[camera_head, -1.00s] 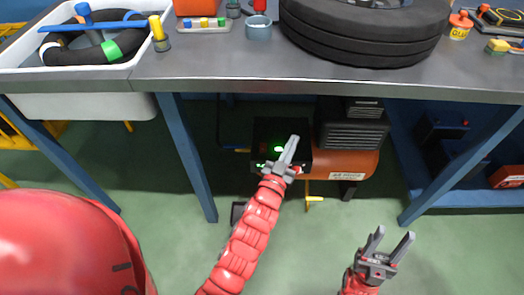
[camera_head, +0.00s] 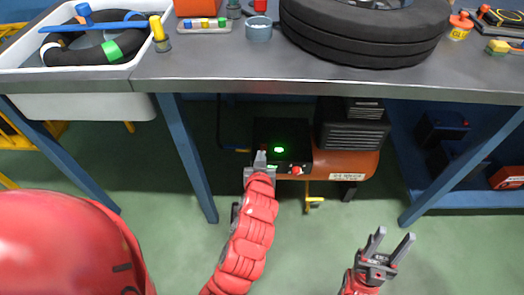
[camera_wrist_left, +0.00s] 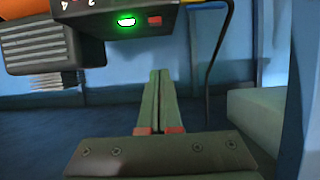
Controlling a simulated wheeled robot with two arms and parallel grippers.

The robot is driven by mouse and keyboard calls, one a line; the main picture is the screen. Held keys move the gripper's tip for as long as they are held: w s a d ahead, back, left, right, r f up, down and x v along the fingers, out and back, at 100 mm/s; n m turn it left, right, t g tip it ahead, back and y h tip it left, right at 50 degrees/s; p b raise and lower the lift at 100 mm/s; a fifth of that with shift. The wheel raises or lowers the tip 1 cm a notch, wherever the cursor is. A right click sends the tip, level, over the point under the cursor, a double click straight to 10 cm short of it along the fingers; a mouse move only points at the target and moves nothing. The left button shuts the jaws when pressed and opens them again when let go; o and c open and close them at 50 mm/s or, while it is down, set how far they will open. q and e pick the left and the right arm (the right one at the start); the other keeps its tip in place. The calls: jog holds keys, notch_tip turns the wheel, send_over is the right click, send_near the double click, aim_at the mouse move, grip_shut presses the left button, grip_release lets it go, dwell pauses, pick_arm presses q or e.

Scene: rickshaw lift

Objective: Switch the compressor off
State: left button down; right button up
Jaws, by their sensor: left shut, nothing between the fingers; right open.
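The compressor has an orange tank (camera_head: 350,163) and a black control box (camera_head: 283,143) under the workbench. Contact cannot be told. My right gripper (camera_head: 390,243) is open and empty above the floor.
The metal workbench (camera_head: 220,72) spans above the compressor, with a blue leg (camera_head: 186,158) left of my left arm. A tire (camera_head: 365,35) lies on top. A yellow-handled valve (camera_head: 314,204) hangs below the tank. Green floor is clear around my right gripper.

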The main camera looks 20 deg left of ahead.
pick_arm(q)
jog(key=b, duration=0.3)
send_over(262, 148)
jog(key=s, duration=0.2)
jog(key=f, duration=0.4)
jog(key=shift+d, duration=0.3)
jog(key=f, duration=0.2)
jog(key=shift+s+d+f, duration=0.15)
jog(key=shift+s+f, duration=0.2)
jog(key=shift+f, duration=0.05)
jog(key=shift+f+b, duration=0.3)
jog(key=shift+f, duration=0.15)
